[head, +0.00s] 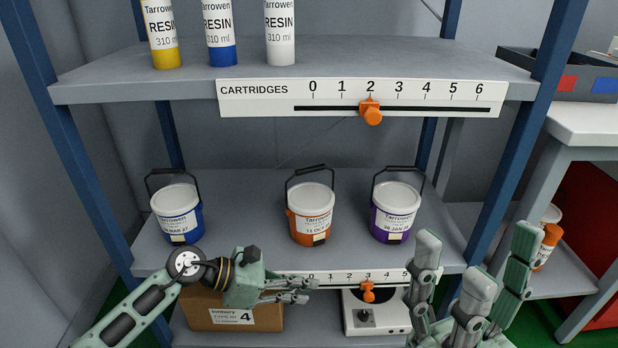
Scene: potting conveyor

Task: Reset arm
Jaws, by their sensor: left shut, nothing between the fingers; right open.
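My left gripper (297,291) reaches in from the lower left, in front of the lower shelf edge. Its fingers are shut together, point right and hold nothing. It covers the left part of the lower scale strip (340,276). My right gripper (476,262) stands at the lower right with its fingers spread and pointing up. It is open and empty, and it hides the right end of the lower scale strip. The orange slider (368,291) on the lower strip sits at about 3, between the two grippers.
Three lidded buckets, blue (177,215), orange (309,224) and purple (395,222), stand on the middle shelf. Three resin cartridges stand above. The upper orange slider (371,110) is at 2. A cardboard box (230,314) and a white device (375,318) are below. Blue posts frame the rack.

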